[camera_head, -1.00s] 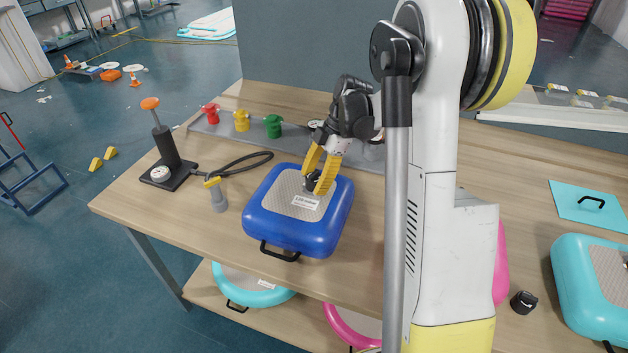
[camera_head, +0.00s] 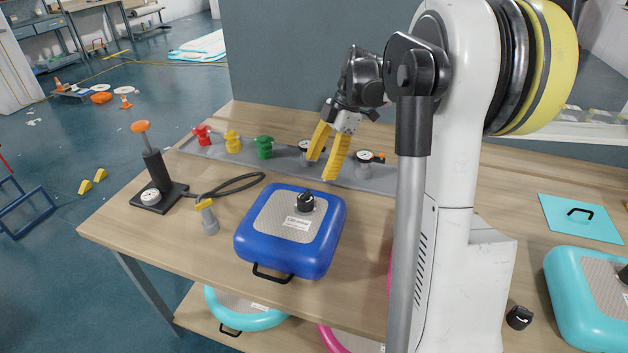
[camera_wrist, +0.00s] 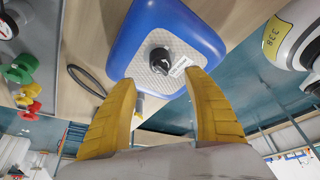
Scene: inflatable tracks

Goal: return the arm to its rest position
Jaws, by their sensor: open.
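My gripper (camera_head: 326,157) has two yellow fingers, spread apart with nothing between them. It is raised above the back right part of the blue inflatable track (camera_head: 268,214) and is clear of it. The track lies flat on the workbench and has a grey textured top, a label and a black handle at its front. A black round cap (camera_head: 305,202) sits on its top, toward the back right. In the wrist view the blue track (camera_wrist: 207,40) and the black cap (camera_wrist: 161,60) show beyond the open fingers (camera_wrist: 160,112).
A hand pump (camera_head: 158,172) with an orange handle stands at the left, its black hose on the bench. Red, yellow and green fittings (camera_head: 232,142) and gauges (camera_head: 363,158) line the back strip. A turquoise inflatable (camera_head: 590,295) and a loose black cap (camera_head: 519,317) are at right.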

